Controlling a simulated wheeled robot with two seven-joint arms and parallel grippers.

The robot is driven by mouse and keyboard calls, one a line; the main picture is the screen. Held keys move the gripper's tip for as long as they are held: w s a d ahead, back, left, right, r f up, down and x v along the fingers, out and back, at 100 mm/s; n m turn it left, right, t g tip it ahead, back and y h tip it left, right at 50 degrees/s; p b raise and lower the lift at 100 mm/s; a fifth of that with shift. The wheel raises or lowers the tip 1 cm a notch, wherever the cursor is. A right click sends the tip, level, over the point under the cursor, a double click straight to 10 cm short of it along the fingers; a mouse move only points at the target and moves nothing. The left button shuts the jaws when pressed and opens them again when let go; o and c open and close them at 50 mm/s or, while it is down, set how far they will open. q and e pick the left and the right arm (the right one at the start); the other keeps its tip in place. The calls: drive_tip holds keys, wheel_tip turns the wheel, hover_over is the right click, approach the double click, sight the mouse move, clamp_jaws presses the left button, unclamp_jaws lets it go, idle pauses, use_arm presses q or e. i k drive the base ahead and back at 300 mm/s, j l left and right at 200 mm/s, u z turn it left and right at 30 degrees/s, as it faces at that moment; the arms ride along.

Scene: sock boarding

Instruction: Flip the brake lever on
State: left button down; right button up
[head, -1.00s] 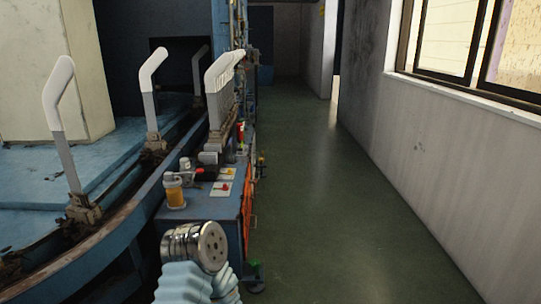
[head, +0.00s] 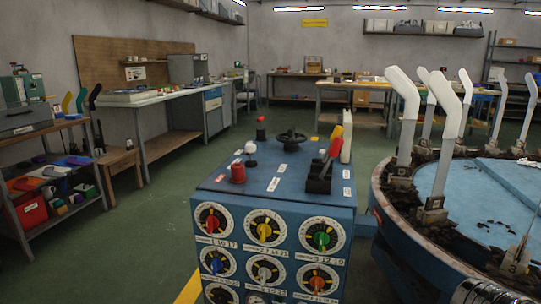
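A short lever with a red knob (head: 261,120), a lever with a white ball (head: 250,147), a black handwheel (head: 291,138) and a red button (head: 238,173) are also on top. The small labels are unreadable, so I cannot tell which one is the brake lever. Neither gripper is in view.
The round blue machine (head: 495,182) with white upright sock forms (head: 443,140) stands close at the right. A shelf rack (head: 60,190) is at the left and workbenches (head: 165,105) line the back. Green floor (head: 160,235) is free left of the cabinet.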

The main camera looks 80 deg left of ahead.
sight(338, 142)
drive_tip(key=u, duration=1.15)
